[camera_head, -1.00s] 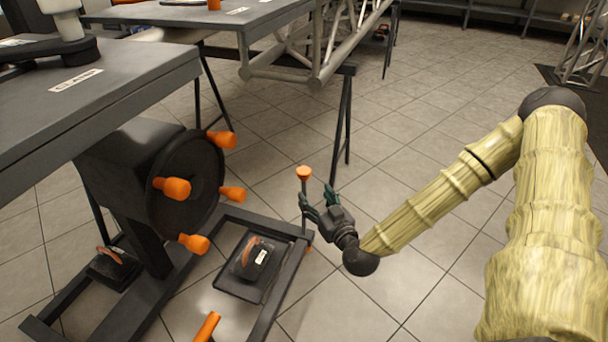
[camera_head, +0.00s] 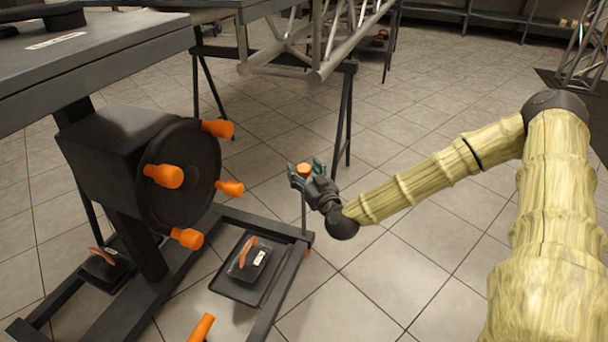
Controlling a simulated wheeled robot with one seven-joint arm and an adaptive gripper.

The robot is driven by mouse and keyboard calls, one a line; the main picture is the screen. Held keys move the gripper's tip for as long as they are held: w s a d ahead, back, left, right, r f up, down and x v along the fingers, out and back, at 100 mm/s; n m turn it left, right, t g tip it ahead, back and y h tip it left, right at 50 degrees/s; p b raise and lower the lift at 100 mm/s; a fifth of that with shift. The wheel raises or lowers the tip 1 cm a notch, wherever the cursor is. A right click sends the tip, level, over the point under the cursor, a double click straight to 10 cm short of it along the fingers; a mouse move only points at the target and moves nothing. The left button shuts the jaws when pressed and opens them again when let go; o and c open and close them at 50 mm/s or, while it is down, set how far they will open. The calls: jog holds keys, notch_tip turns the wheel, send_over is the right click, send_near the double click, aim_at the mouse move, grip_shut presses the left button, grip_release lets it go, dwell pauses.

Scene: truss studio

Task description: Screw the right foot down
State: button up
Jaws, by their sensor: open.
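The right foot is a threaded post with an orange knob (camera_head: 304,170) on top, standing upright at the far right corner of the dark floor frame (camera_head: 262,229). Its thin stem (camera_head: 304,212) runs down to the frame corner, with a bit of orange low at the corner. My gripper (camera_head: 304,174) is at the knob's height, its green fingers open, one on each side of the knob. I cannot tell whether the fingers touch it. Part of the knob is hidden by the fingers.
A black round plate with orange handles (camera_head: 163,175) stands left of my gripper. A black weight (camera_head: 250,258) lies on a tray inside the frame. Another orange knob (camera_head: 201,327) is at the bottom edge. A trestle leg (camera_head: 343,120) stands behind; the tiled floor at right is clear.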

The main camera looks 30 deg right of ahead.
jog(key=shift+w, duration=0.3)
jog(key=shift+c, duration=0.3)
jog(key=c, duration=0.9)
jog(key=shift+c, duration=0.2)
